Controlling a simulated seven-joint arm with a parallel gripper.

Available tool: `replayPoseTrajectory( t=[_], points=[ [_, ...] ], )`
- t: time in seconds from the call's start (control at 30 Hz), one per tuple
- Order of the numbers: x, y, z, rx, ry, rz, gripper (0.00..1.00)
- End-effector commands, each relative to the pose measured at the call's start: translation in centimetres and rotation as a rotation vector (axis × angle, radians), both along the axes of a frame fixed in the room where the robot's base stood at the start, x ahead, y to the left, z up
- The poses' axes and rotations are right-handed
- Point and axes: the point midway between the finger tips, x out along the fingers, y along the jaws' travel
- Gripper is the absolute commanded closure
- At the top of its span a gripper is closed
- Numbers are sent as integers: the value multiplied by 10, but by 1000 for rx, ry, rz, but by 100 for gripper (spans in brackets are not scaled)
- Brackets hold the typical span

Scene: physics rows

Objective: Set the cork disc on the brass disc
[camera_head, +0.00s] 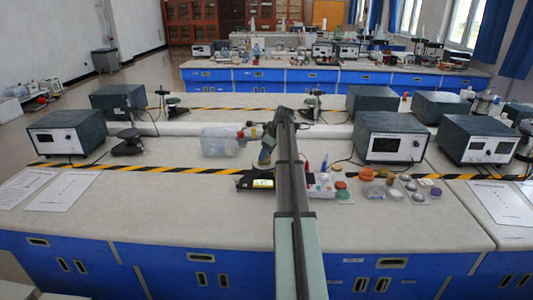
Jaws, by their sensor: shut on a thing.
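My arm reaches from the bottom edge to the middle of the bench, and my gripper (266,157) points down at its far end, partly hidden by the arm. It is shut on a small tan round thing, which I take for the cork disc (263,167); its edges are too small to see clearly. This is at or just above the back of a black device with a lit yellow display (259,184). I cannot tell whether they touch. I cannot make out the brass disc for certain; small round pieces in orange, brown and silver stand to the right.
A clear plastic jug (218,142) lies left of my gripper. Grey instrument boxes (391,139) stand further back. The bench's left front is mostly bare, with paper sheets.

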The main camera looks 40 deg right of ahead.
Motion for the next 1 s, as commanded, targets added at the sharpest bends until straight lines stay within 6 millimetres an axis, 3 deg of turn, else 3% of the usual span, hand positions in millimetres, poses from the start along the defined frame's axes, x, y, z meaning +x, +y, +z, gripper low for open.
replayPoseTrajectory(
  t=[0.6,0.63,0.9,1.0],
  points=[
    [0,0,-6,0,0,0,76],
    [0,0,-6,0,0,0,45],
    [0,0,-6,0,0,0,19],
    [0,0,-6,0,0,0,18]
  ],
)
